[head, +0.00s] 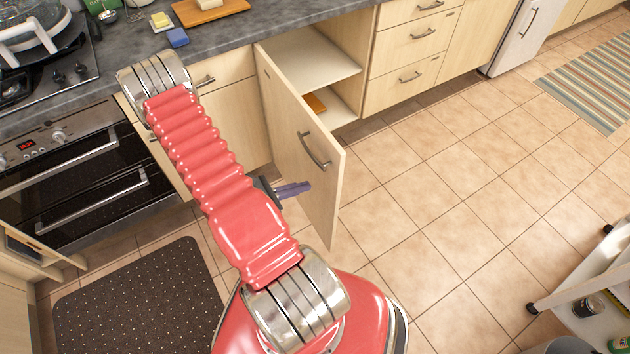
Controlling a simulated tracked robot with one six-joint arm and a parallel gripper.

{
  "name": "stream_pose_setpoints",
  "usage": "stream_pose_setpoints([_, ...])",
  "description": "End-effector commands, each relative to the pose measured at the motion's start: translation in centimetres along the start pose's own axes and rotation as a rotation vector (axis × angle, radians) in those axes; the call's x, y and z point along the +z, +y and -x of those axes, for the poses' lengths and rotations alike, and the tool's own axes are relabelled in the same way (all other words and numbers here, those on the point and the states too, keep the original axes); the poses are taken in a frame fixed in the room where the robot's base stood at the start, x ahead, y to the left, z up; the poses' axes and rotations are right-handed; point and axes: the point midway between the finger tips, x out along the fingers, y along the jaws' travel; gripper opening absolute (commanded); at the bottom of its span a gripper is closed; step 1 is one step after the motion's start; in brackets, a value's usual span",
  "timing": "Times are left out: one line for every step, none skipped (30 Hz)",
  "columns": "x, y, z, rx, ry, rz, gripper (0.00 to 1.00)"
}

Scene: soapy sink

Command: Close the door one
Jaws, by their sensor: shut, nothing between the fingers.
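The cabinet door (287,125) under the counter stands wide open, swung out into the room with its handle (316,151) near the free edge. Its outer face is toward me. My gripper (306,187) shows as closed purple fingers beside my red arm, in front of the lower outer face of the door, below the handle. Whether the fingertips touch the door I cannot tell. My arm hides part of the gripper and the floor behind it.
The open cabinet (320,70) has shelves with an orange item (315,103) inside. An oven (80,180) is at left, a dark mat (145,300) on the floor, and a white cart (590,290) at right. Floor tiles right of the door are clear.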

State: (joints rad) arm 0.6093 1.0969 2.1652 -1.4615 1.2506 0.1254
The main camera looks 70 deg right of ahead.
Motion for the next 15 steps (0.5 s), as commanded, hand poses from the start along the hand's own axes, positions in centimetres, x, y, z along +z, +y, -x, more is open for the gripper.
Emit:
stream_pose_setpoints([0.0,-0.1,-0.7,-0.003,0.0,0.0,0.0])
stream_pose_setpoints([0.0,-0.1,-1.0,-0.003,0.0,0.0,0.0])
stream_pose_setpoints([0.0,-0.1,-1.5,-0.004,0.0,0.0,0.0])
stream_pose_setpoints([0.1,-0.1,-1.7,-0.002,0.0,-0.001,0.0])
stream_pose_setpoints([0.3,-0.1,-2.1,-0.002,0.0,-0.001,0.0])
stream_pose_setpoints([0.4,-0.1,-2.5,-0.003,0.0,-0.001,0.0])
stream_pose_setpoints([0.5,-0.1,-2.8,-0.002,0.0,-0.001,0.0])
stream_pose_setpoints([0.6,-0.1,-3.1,-0.002,0.0,-0.001,0.0])
stream_pose_setpoints([0.7,-0.1,-3.5,-0.003,0.0,-0.001,0.0])
stream_pose_setpoints([0.8,-0.1,-3.7,-0.002,0.0,-0.001,0.0])
stream_pose_setpoints([0.9,0.0,-3.9,-0.001,0.0,-0.001,0.0])
stream_pose_setpoints([1.0,0.0,-4.2,-0.001,-0.001,-0.001,0.0])
stream_pose_setpoints([1.0,0.0,-4.4,-0.002,-0.001,-0.001,0.0])
stream_pose_setpoints([1.1,0.0,-4.6,-0.001,-0.001,-0.001,0.0])
stream_pose_setpoints([1.1,0.0,-4.7,0.0,0.0,0.0,0.0])
